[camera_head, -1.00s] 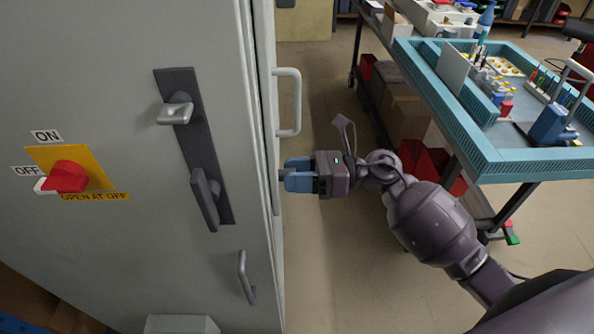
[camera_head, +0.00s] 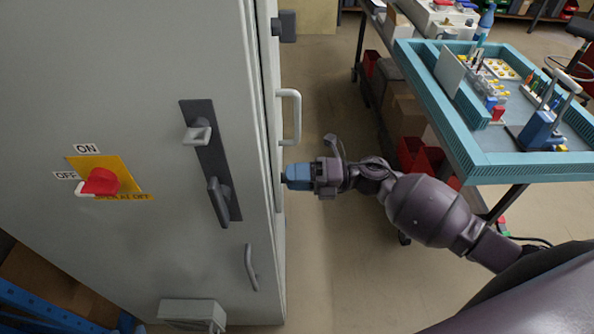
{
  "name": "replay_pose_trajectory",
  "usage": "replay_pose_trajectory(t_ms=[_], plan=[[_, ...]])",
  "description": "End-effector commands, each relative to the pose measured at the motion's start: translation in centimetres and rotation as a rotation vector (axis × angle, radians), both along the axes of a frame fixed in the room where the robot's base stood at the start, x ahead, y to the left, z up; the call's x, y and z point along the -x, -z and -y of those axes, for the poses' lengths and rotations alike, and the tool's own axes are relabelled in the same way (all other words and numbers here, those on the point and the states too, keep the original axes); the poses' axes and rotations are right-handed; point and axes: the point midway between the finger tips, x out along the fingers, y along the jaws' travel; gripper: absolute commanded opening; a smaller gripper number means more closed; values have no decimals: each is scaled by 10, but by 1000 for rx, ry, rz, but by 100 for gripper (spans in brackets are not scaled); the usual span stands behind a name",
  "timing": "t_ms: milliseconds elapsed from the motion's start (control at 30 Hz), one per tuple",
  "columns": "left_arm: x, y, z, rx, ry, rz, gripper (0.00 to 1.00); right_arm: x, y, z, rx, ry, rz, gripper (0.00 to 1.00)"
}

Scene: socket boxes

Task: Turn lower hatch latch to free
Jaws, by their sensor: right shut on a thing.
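My right gripper (camera_head: 286,178) reaches in from the right to the narrow side of the grey cabinet (camera_head: 120,50). Its blue fingers are shut on a small dark part at the cabinet's side, which looks like the lower hatch latch. The fingers hide most of this latch, so its angle cannot be told. A dark upper latch (camera_head: 287,26) sticks out from the same side higher up. A pale hatch handle (camera_head: 295,117) lies between the two. My left gripper is not in view.
The cabinet front has a red switch (camera_head: 101,181), a dark handle plate (camera_head: 205,150) and a lower grey handle (camera_head: 250,268). Open floor (camera_head: 325,270) lies below the gripper.

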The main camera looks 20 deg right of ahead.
Motion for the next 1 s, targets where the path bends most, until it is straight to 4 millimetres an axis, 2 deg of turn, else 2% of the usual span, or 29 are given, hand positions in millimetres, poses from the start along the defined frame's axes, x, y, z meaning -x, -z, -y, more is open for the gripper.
replay_pose_trajectory(t_ms=[100, 400, 1000], plan=[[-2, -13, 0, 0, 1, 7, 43, 0, -3, 0, -25, 1, -93, 23], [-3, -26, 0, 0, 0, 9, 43, 0, -2, 0, -76, 1, -265, 23], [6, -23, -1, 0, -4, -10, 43, 0, 0, 0, -100, 0, -347, 23]])
